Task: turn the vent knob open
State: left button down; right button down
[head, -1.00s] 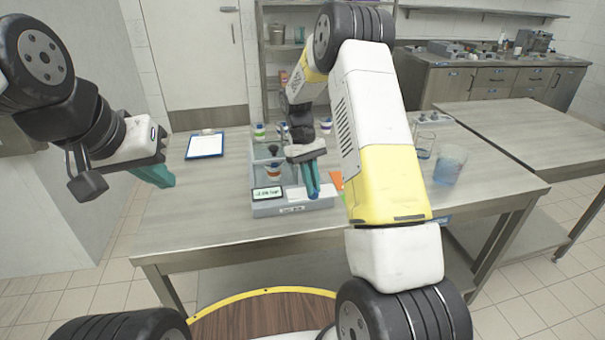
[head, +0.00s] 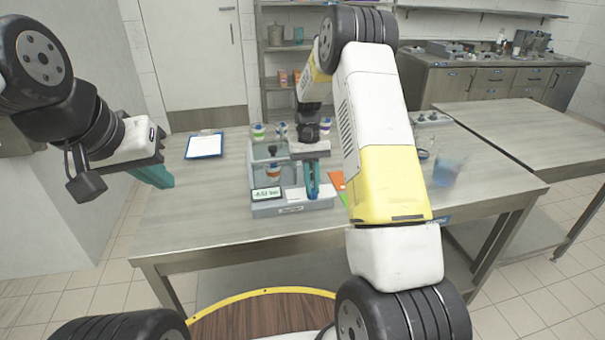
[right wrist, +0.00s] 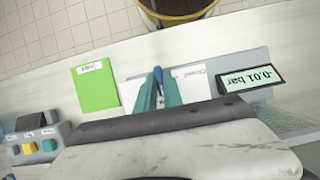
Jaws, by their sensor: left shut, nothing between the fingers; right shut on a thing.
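The cup filler (head: 266,209) is a grey machine on the table with a small pressure display (head: 267,194). In the right wrist view its display (right wrist: 248,79) reads -0.01 bar. My right gripper (head: 313,190) is shut on the blue vent knob (right wrist: 158,74) at the filler's front right; the teal fingers hide most of the knob. A white "Closed" card (right wrist: 196,84) lies on one side of the fingers, a green "Open" card (right wrist: 96,88) on the other. My left gripper (head: 160,178) is shut and empty, held at the left, away from the filler.
A cup with an orange band (head: 274,170) stands in the filler. More cups (head: 258,132) stand behind. A clipboard (head: 205,145) lies on the table at left. A beaker of blue liquid (head: 446,171) stands at right. The table's front left (head: 190,220) is clear.

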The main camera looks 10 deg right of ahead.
jog(key=c, duration=1.5)
grip_release()
jog(key=shift+r, duration=0.1)
jog(key=v, duration=0.7)
jog(key=shift+w+r, duration=0.15)
jog(key=shift+r, duration=0.2)
